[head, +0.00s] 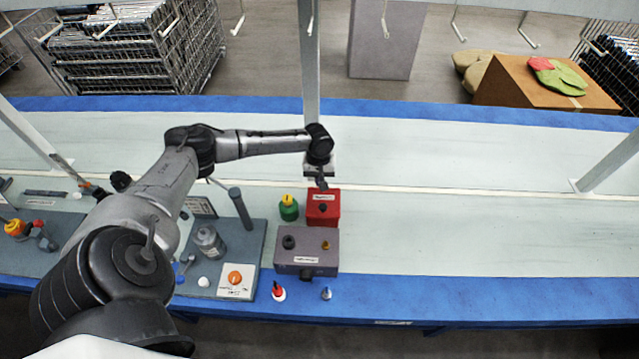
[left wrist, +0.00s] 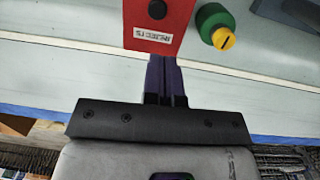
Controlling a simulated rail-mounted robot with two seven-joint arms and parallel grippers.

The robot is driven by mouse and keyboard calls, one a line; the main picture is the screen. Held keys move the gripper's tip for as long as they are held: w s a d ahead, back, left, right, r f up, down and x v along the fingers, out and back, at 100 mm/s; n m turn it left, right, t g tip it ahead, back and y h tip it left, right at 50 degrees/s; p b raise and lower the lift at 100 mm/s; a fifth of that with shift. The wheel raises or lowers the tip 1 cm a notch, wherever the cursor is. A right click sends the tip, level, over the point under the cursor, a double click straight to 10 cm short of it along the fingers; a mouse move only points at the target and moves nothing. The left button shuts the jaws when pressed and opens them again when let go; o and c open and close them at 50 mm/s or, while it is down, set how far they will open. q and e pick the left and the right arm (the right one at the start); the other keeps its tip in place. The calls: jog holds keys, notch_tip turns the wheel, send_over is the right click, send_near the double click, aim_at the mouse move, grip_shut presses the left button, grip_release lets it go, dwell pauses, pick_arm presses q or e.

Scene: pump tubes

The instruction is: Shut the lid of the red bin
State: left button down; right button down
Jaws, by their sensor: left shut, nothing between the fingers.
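The red bin (head: 331,218) stands on the pale table, behind a grey-purple box. It has a white label and a dark round knob. My left gripper (head: 321,186) is shut and empty, pointing down at the bin's far edge. In the left wrist view the fingers (left wrist: 162,62) end close to the labelled edge; I cannot tell whether they touch. My right gripper is not in view.
A green jar with a yellow cap (head: 288,209) stands just left of the bin. The grey-purple box (head: 290,263) with knobs is in front. A grey board (head: 252,282) with a bottle lies left. The table (head: 470,235) right of the bin is clear.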

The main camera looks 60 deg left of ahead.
aim_at(322, 206)
pick_arm(q)
jog(key=f, duration=0.3)
jog(key=f+b, duration=0.1)
jog(key=f, duration=0.2)
jog(key=f+b, duration=0.1)
jog(key=f, duration=0.3)
jog(key=shift+d+f, duration=0.1)
jog(key=shift+d, duration=0.3)
jog(key=shift+f+b, duration=0.35)
jog(key=shift+f, duration=0.45)
